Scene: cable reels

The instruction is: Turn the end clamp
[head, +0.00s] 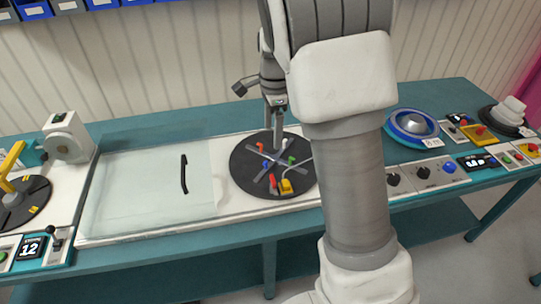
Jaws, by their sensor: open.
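A round black disc (240,170) with a grey cross of bars (272,165) lies on the bench in the middle of the head view. Small red, green, blue and yellow pieces sit on and around the cross, including a yellow block (286,186) at its front and a red piece (273,182) beside it. I cannot tell which part is the end clamp. My gripper (278,128) points down over the back of the disc, open. Its fingertips are small, and I cannot tell whether they touch anything. My arm hides the area right of the disc.
A clear cover (140,190) with a black handle (184,174) lies left of the disc. A yellow-handled device (14,175) stands at far left. Right of my arm are a knob panel (423,173), a blue reel (413,125) and a dark reel with a white top (508,113).

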